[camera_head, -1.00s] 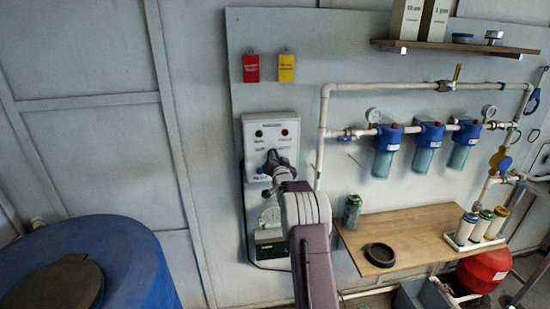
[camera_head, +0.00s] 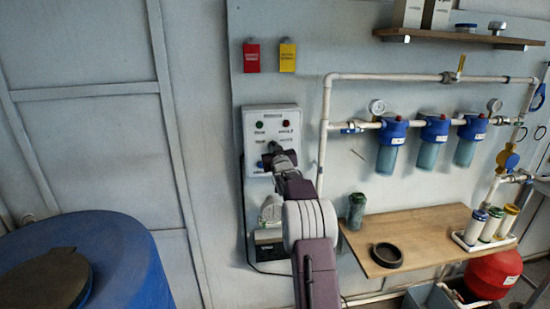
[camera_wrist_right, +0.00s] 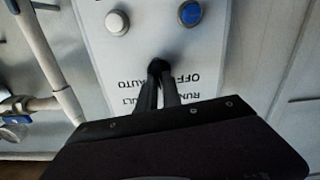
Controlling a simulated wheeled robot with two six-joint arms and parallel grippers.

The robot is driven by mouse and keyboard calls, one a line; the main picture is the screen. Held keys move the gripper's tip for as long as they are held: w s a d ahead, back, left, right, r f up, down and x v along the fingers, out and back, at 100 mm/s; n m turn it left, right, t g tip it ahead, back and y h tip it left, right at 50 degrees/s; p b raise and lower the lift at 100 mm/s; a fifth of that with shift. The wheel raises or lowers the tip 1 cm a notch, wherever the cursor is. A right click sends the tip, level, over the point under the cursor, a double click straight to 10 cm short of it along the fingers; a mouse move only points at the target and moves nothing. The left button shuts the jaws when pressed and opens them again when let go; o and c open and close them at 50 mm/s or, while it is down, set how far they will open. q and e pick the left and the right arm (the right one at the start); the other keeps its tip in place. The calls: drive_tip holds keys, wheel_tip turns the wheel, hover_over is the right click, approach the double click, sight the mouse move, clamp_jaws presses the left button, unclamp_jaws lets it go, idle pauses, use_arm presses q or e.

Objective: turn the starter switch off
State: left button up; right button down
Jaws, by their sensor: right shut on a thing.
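The starter control box (camera_head: 250,112) is a pale panel on the wall, with a green lamp and a red lamp at its top and a blue button below. My right gripper (camera_head: 272,149) reaches up to the middle of the box. In the right wrist view, where the panel appears upside down, its fingers (camera_wrist_right: 160,84) are shut on the black starter switch knob (camera_wrist_right: 158,66). The printed words OFF and AUTO lie beside the fingers. The fingers hide most of the knob, so I cannot tell which way it points. My left gripper is not in view.
Blue water filters (camera_head: 392,137) and white pipes are on the wall to the right. A wooden bench (camera_head: 425,232) below carries a can (camera_head: 356,210) and a black ring (camera_head: 386,255). A blue barrel (camera_head: 120,260) stands at lower left.

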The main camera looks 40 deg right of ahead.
drive_tip(key=shift+a+n+b, duration=0.15)
drive_tip(key=shift+n+b, duration=1.5)
drive_tip(key=shift+n, duration=0.65)
drive_tip(key=c, duration=1.5)
unclamp_jaws()
drive_tip(key=b+v, duration=0.4)
drive_tip(key=v, duration=0.5)
drive_tip(key=shift+b, duration=0.35)
